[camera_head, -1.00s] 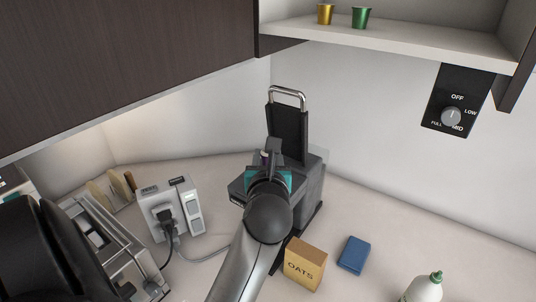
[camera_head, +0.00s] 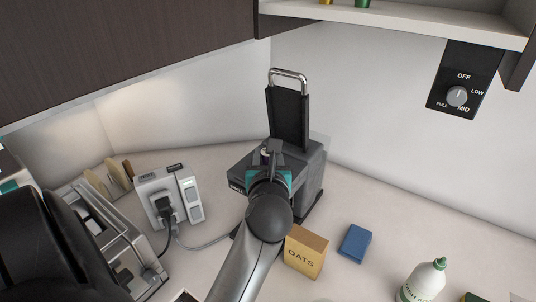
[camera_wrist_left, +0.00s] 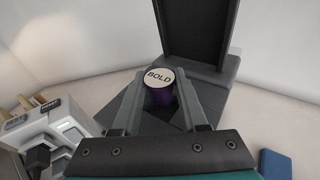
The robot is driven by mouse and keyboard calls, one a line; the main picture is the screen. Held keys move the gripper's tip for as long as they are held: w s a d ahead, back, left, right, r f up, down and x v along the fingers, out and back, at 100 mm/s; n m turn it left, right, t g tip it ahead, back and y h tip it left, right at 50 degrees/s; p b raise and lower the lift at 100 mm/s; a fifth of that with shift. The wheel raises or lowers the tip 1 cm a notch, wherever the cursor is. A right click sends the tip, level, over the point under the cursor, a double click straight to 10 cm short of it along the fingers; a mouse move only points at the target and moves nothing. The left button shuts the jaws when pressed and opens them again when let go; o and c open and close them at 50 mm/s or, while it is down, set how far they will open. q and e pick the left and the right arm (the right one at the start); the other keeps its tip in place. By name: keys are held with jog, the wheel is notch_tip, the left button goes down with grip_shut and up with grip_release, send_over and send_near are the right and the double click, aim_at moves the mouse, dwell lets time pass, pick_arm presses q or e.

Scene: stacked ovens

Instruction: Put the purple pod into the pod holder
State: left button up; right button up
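The purple pod (camera_wrist_left: 158,93), with a pale lid reading BOLD, is upright between the two fingers of my left gripper (camera_wrist_left: 158,100) in the left wrist view. The fingers are closed against its sides. In the head view the left gripper (camera_head: 266,158) is over the front part of the dark grey pod machine (camera_head: 312,178), and a little of the pod shows there. The machine's black lid (camera_head: 288,118) with a metal handle stands raised behind the gripper. The pod holder is hidden under the pod and gripper, so I cannot tell whether the pod touches it. My right gripper is out of view.
A white socket box (camera_head: 188,197) with a black plug and cable stands left of the machine. An oats box (camera_head: 305,256), a blue block (camera_head: 355,243) and a white bottle (camera_head: 424,281) are at the right front. An overhead shelf (camera_head: 400,22) holds pods.

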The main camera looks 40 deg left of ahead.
aim_at(268, 159)
pick_arm(q)
jog(key=o, duration=0.5)
jog(key=shift+b+v, duration=0.3)
jog(key=shift+v, duration=3.45)
